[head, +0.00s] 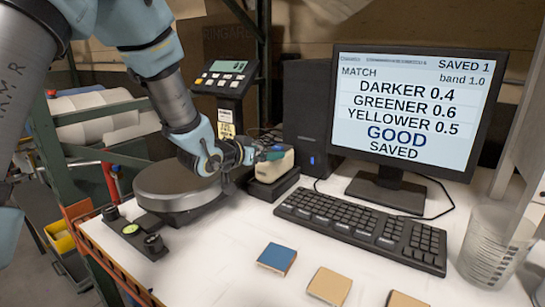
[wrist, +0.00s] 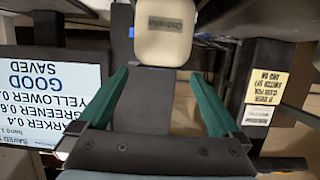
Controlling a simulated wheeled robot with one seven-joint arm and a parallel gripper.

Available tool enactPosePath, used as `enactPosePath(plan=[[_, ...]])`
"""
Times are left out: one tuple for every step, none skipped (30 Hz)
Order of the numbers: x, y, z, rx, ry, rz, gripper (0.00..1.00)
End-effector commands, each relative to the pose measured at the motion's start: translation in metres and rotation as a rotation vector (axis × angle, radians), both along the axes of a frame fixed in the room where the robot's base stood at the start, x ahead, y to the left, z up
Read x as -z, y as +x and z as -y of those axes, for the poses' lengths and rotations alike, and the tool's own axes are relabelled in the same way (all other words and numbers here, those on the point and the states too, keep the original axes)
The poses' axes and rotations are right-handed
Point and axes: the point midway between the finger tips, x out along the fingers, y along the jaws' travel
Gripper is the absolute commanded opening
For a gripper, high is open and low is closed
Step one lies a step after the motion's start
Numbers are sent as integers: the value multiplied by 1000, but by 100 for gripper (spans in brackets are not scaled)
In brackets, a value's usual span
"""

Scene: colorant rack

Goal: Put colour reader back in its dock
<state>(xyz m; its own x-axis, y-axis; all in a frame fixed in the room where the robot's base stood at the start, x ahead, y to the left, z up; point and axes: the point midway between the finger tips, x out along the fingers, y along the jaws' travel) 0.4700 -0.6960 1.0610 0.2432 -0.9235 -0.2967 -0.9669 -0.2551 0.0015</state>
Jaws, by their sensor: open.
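The cream colour reader (head: 275,165) sits on its black dock (head: 274,188), beside the dark computer tower, and looks upright and seated. In the wrist view the rounded cream reader (wrist: 165,38) shows at the top, beyond the fingertips. My gripper (head: 267,153) is at the upper back side of the reader in the head view. Its teal fingers are spread apart in the wrist view (wrist: 157,76), with no object held between them. The gripper hides part of the reader in the head view.
A monitor (head: 415,110) reads GOOD and SAVED. A keyboard (head: 360,230) lies before it. A round grey platform (head: 178,190) and a keypad display (head: 226,78) are left. Colour tiles (head: 277,258) lie in front, and a ribbed clear container (head: 490,245) stands right.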

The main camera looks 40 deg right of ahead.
Motion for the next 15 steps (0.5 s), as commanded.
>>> enactPosePath(plan=[[-2,-2,-11,-1,-2,1,100],[-3,-4,-16,-1,-2,1,100],[-6,-5,-23,-1,-2,1,100],[-7,-7,-27,0,-1,-1,100],[-9,-8,-31,0,-2,0,100],[-11,-10,-37,0,-1,-1,100],[-12,-10,-40,0,-1,-1,100],[-13,-11,-43,0,-1,0,100],[-14,-12,-46,1,-1,0,100],[-15,-13,-48,1,0,0,100],[-15,-14,-50,1,0,0,100],[-16,-14,-51,1,-1,0,100],[-17,-14,-52,1,-1,0,100],[-17,-15,-53,1,-1,0,100],[-17,-15,-53,1,0,0,100]])
